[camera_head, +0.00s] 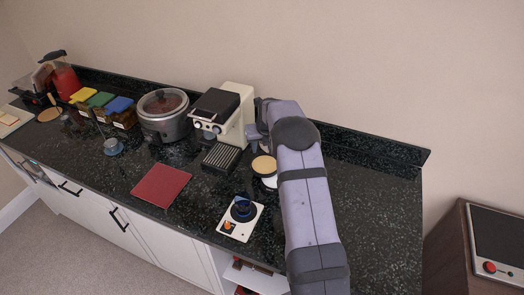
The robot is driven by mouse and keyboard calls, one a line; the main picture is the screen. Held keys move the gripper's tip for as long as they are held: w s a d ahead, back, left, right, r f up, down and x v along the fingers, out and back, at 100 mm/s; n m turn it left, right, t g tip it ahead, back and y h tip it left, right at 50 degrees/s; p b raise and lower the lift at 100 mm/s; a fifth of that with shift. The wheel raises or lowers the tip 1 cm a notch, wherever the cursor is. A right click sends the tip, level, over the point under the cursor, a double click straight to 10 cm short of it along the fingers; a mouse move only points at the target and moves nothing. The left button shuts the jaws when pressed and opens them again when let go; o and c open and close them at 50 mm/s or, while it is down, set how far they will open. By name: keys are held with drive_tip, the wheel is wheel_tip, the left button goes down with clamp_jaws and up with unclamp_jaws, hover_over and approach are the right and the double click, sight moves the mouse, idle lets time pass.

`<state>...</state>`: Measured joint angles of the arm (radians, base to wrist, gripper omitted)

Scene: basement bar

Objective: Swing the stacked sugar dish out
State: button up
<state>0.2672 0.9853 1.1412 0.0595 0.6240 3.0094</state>
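I cannot make out for sure which thing is the sugar dish. A round white container with a tan top (264,165) stands on the dark counter, right of the coffee machine and partly hidden by my arm. A small blue-grey cup (111,145) sits on a saucer further left. My gripper (259,132) is at the far end of my lavender arm, close to the right side of the cream and black coffee machine (234,127). Its fingers are small and partly hidden, so its opening and any contact are unclear.
The counter holds a red mat (161,186), a white device with a dark round top (240,219), a drip grate (221,157), a lidded cooker (164,116) and several colour-lidded boxes (101,101). The right end of the counter (375,205) is clear.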

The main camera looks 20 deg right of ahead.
sight(266, 158)
drive_tip(key=shift+b+v, duration=0.55)
drive_tip(key=shift+v, duration=1.65)
drive_tip(key=shift+d+f, duration=0.15)
drive_tip(key=shift+f, duration=0.05)
drive_tip(key=c, duration=0.9)
drive_tip(key=shift+d+b, duration=0.35)
drive_tip(key=shift+b, duration=0.4)
clamp_jaws()
drive_tip(key=s+d+r+m+t+h+b, duration=0.1)
drive_tip(key=s+d+r+b, duration=0.1)
drive_tip(key=r+b, duration=0.25)
drive_tip(key=s+d+r+t+b, duration=0.1)
drive_tip(key=s+d+r+b, duration=0.15)
drive_tip(key=r, duration=0.25)
drive_tip(key=s+a+f+n+g+y, duration=0.1)
drive_tip(key=s+a+f+g, duration=0.1)
drive_tip(key=s, duration=0.4)
drive_tip(key=s+a+f+n+g+y, duration=0.1)
drive_tip(key=s+a+f+n, duration=0.1)
drive_tip(key=s+a+f, duration=0.2)
drive_tip(key=shift+s+f+n+g, duration=0.15)
drive_tip(key=shift+s+n+g, duration=0.2)
drive_tip(key=shift+s, duration=0.75)
